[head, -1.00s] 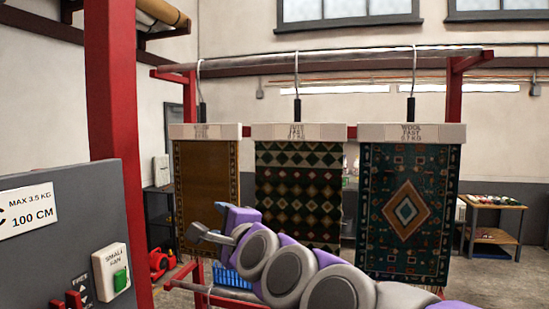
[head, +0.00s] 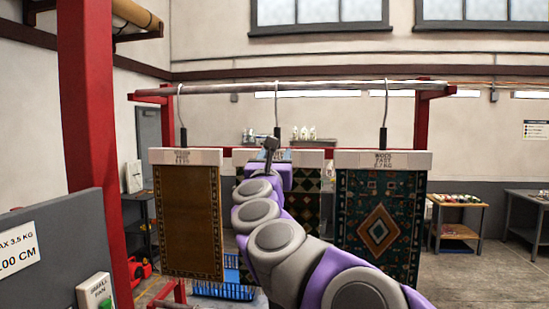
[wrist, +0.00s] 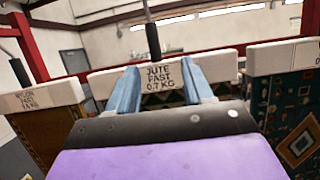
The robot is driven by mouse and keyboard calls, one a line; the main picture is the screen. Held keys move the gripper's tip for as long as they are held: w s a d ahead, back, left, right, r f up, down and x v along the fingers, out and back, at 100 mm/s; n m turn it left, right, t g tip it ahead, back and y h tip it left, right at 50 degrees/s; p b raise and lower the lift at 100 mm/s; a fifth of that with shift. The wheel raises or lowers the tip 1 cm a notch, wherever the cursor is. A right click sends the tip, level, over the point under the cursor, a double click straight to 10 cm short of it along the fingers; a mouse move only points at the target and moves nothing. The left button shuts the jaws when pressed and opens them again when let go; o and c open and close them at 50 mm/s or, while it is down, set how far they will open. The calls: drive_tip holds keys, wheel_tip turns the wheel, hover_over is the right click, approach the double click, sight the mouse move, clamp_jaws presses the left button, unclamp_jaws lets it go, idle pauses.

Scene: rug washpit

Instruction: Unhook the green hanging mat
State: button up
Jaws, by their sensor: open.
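The middle mat (head: 308,188) has dark green and cream diamonds and hangs from a white header bar, partly hidden behind my arm. In the wrist view its bar (wrist: 217,67) reads "JUTE FAST 0.7 KG". The right mat (head: 408,235) is teal-green with a diamond medallion, on a white bar with a black-stemmed wire hook (head: 385,105). Both mats look greenish. My gripper (head: 270,150) is raised in front of the middle bar. In the wrist view its blue fingers (wrist: 160,82) are apart, one on each side of the bar's label, and hold nothing; contact cannot be told.
A brown mat (head: 188,225) hangs at the left. The hooks hang on a horizontal rail (head: 300,87) between red posts. A red column (head: 88,130) and grey panel (head: 50,240) stand close on the left. A blue basket (head: 215,290) is below. Open floor lies at right.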

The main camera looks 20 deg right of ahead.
sight(279, 149)
drive_tip(key=p+x, duration=0.1)
drive_tip(key=x, duration=0.2)
drive_tip(key=p+x, duration=0.2)
drive_tip(key=x, duration=0.1)
drive_tip(key=a+p+x, duration=0.1)
drive_tip(key=x, duration=0.2)
drive_tip(key=shift+w+r, duration=0.35)
drive_tip(key=shift+w, duration=0.15)
drive_tip(key=shift+w+d+p, duration=0.35)
drive_tip(key=shift+d, duration=0.3)
drive_tip(key=shift+a+r, duration=0.1)
drive_tip(key=shift+a, duration=0.2)
drive_tip(key=shift+c, duration=0.7)
drive_tip(key=shift+d, duration=0.1)
clamp_jaws()
